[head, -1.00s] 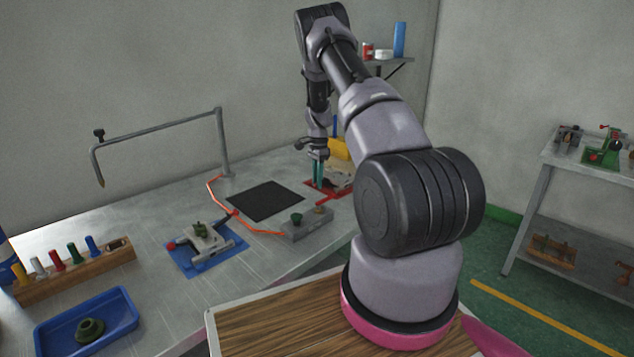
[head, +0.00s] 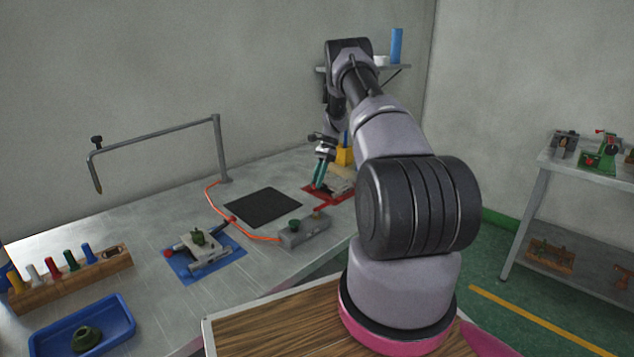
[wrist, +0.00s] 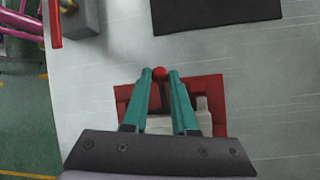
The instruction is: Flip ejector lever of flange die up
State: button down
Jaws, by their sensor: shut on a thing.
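A pale die (head: 341,181) sits on a red mat (head: 318,192) at the back of the bench, and I take it as the flange die. In the wrist view the red mat (wrist: 216,92) and the pale die (wrist: 203,112) are partly hidden behind my gripper. A red ball knob (wrist: 160,73), seemingly the ejector lever's end, is between the tips of the teal fingers. My gripper (head: 317,187) is shut on this knob and leans over the die.
A dark mat (head: 263,206) and a grey block with a green knob (head: 304,234) are near the red mat. A second die stands on a blue mat (head: 187,272). A yellow container (head: 345,156) is behind the gripper. A bent pipe arm (head: 160,132) rises at left.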

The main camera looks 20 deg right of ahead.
jog(key=c, duration=0.7)
grip_release()
jog(key=v, duration=1)
jog(key=shift+d+r, duration=0.3)
